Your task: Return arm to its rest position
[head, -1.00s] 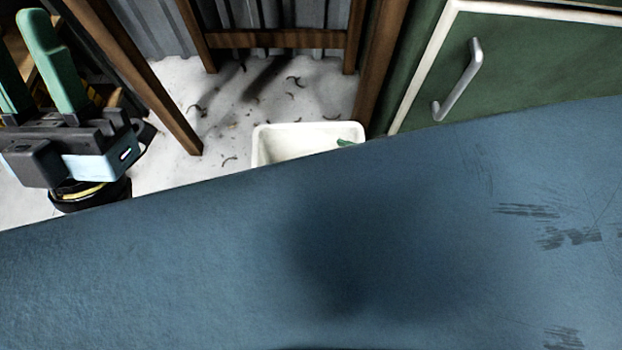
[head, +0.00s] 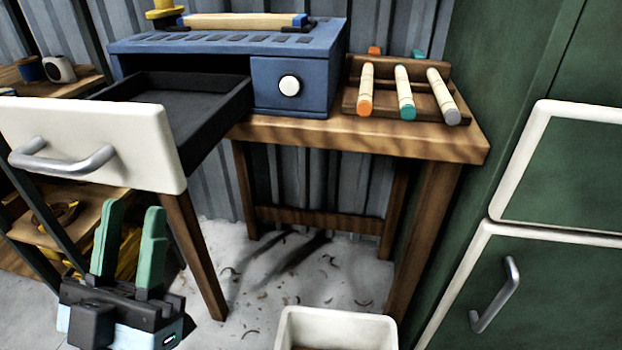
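My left gripper (head: 133,212) is at the lower left of the head view, its two green fingers pointing up. The fingers are apart with nothing between them. It is below the white-fronted drawer (head: 150,140) and left of the table's front leg. My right gripper is not in view.
The drawer hangs open from a blue machine (head: 300,95) on a wooden table (head: 440,142). A rack (head: 440,90) with three pale rods stands on the table. A white bin (head: 340,328) is on the floor. Green cabinets (head: 555,275) stand at the right, shelves (head: 30,240) at the left.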

